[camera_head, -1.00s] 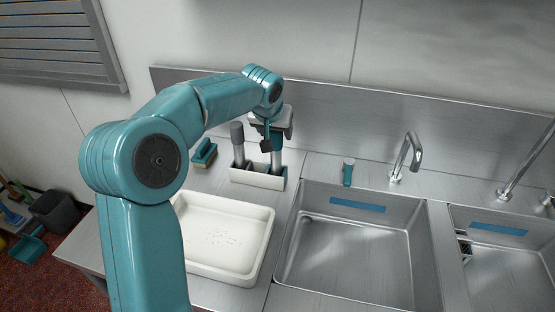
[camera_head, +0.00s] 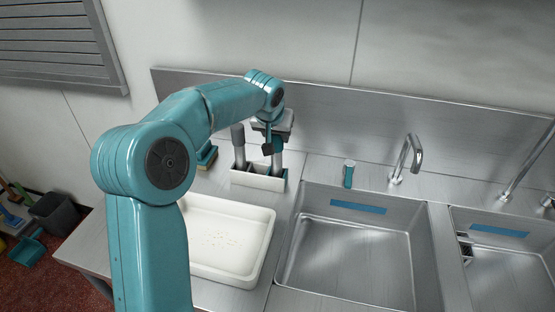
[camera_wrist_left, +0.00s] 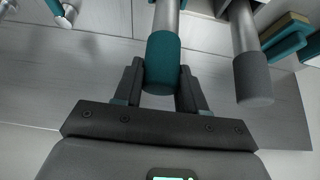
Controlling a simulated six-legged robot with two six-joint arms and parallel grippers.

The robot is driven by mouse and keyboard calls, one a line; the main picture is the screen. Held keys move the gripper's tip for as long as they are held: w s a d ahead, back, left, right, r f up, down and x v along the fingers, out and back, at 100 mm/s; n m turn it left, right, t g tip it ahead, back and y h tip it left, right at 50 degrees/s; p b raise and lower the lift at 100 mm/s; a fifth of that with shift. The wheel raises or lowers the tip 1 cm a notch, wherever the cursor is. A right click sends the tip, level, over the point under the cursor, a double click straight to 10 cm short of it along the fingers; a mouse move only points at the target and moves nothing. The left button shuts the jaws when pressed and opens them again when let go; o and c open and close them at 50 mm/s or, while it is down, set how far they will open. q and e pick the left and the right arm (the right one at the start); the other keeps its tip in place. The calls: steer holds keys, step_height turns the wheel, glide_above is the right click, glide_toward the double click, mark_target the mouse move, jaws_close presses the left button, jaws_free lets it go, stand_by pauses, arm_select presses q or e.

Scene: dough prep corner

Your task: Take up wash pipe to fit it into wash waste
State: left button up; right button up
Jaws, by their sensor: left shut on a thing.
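My left gripper (camera_head: 272,142) is over the pipe holder on the counter, left of the sinks. In the left wrist view its fingers (camera_wrist_left: 161,76) are shut on the teal end of a metal pipe (camera_wrist_left: 163,60), apparently the wash pipe. In the head view this pipe (camera_head: 277,160) stands upright in the right part of the white holder (camera_head: 256,181). A second pipe with a grey end (camera_head: 238,140) stands to its left in the same holder and also shows in the left wrist view (camera_wrist_left: 252,78). I cannot make out the wash waste clearly. My right gripper is not in view.
A white tray (camera_head: 262,252) lies in front of the holder. Two steel sinks (camera_head: 350,255) with blue strips are at right, with a tap (camera_head: 415,150) behind. A small teal-and-grey item (camera_head: 348,174) stands behind the nearer sink. A teal-and-yellow brush or sponge (camera_head: 207,156) is left of the holder.

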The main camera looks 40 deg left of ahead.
arm_select(q)
steer(key=shift+r+p, duration=0.7)
steer(key=shift+r, duration=0.3)
steer(key=shift+o, duration=0.8)
steer(key=shift+c, duration=0.8)
steer(key=shift+r+p, duration=1.55)
steer(key=shift+r, duration=0.45)
